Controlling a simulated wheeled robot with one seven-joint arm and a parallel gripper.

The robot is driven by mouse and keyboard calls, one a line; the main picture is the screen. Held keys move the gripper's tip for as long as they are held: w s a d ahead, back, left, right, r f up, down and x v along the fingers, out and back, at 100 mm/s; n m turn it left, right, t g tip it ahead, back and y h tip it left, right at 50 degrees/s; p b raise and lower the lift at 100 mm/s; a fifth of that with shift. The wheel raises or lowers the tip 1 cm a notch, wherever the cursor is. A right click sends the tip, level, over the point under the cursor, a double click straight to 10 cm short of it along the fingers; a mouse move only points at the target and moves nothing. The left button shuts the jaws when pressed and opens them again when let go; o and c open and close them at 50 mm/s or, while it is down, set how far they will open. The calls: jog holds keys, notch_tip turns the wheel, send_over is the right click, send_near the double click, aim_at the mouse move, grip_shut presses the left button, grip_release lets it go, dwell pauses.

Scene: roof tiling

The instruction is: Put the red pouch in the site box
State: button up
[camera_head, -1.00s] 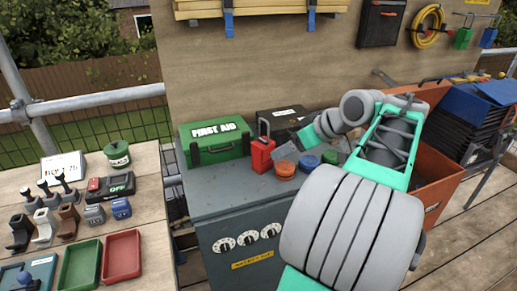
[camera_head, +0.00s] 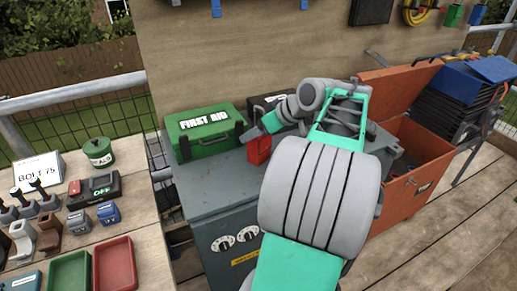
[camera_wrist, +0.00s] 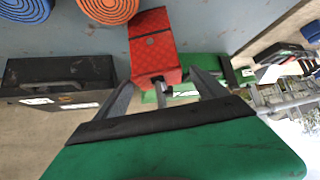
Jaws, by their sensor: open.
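The red pouch (camera_head: 258,149) stands on the grey cabinet top, beside the green first aid case. It also shows in the wrist view (camera_wrist: 152,42), just beyond my fingertips. My gripper (camera_head: 252,133) is at the pouch's upper part in the head view, partly hiding it. In the wrist view my gripper (camera_wrist: 163,83) is open, its two fingers spread to either side of the pouch's near end; I cannot tell whether they touch it. The open orange box (camera_head: 407,182), likely the site box, stands right of the cabinet with its lid raised. Its inside is partly hidden by my arm.
The first aid case (camera_head: 204,133) is left of the pouch and a black case (camera_head: 268,104) is behind it. Orange (camera_wrist: 108,8) and blue (camera_wrist: 27,8) coiled discs lie nearby. A wooden table (camera_head: 145,245) with trays and small tools is at the left.

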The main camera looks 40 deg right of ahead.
jog(key=shift+c, duration=0.3)
grip_shut()
dwell(0.6)
jog(key=shift+r, duration=0.1)
